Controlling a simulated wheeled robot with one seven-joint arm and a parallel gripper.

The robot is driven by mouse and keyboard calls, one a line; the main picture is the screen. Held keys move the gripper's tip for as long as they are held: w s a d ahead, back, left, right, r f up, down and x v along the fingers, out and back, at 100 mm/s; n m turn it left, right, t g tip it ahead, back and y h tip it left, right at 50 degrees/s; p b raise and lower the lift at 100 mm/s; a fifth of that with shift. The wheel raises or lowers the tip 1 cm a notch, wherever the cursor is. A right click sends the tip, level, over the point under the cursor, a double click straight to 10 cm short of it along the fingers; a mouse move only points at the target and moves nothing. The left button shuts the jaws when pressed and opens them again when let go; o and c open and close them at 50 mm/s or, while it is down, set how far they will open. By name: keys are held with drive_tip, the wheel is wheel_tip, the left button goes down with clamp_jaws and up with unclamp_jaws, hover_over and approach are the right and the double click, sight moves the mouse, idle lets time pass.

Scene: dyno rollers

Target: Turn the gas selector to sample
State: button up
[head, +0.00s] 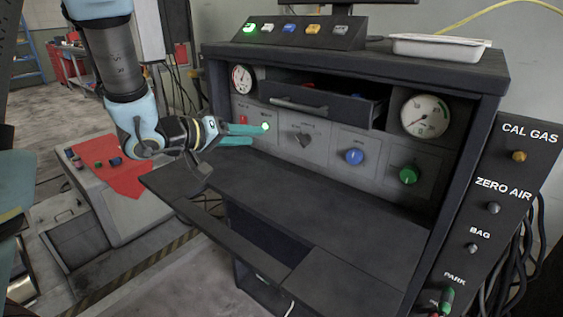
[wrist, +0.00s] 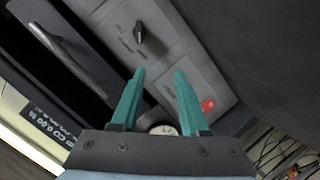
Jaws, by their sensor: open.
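A small dark grey pointer knob (head: 303,140), which looks like the gas selector, is on the bench's front panel under the drawer. Labels above it are too small to read, so its setting cannot be told. The knob also shows in the wrist view (wrist: 139,34), beyond the fingertips and towards the top. My gripper (head: 254,134) has two teal fingers, open and empty, left of the knob in the head view. In the wrist view the fingers (wrist: 160,72) stand apart with nothing between their tips. The knob is not touched.
Above the panel a drawer (head: 300,105) stands open. A blue knob (head: 354,157) and a green knob (head: 409,175) are to the right. The work surface (head: 300,195) below is clear.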

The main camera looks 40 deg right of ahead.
sight(299, 141)
drive_tip(key=s, duration=0.1)
drive_tip(key=s+g, duration=0.1)
drive_tip(key=s+d+g, duration=0.1)
drive_tip(key=shift+s+d+f+m+h, duration=0.1)
drive_tip(key=shift+f+m+h, duration=0.2)
drive_tip(key=shift+m, duration=0.1)
drive_tip(key=shift+s+d, duration=0.15)
drive_tip(key=shift+d, duration=0.1)
drive_tip(key=p+x, duration=0.1)
drive_tip(key=x, duration=0.9)
drive_tip(key=shift+r, duration=0.1)
clamp_jaws()
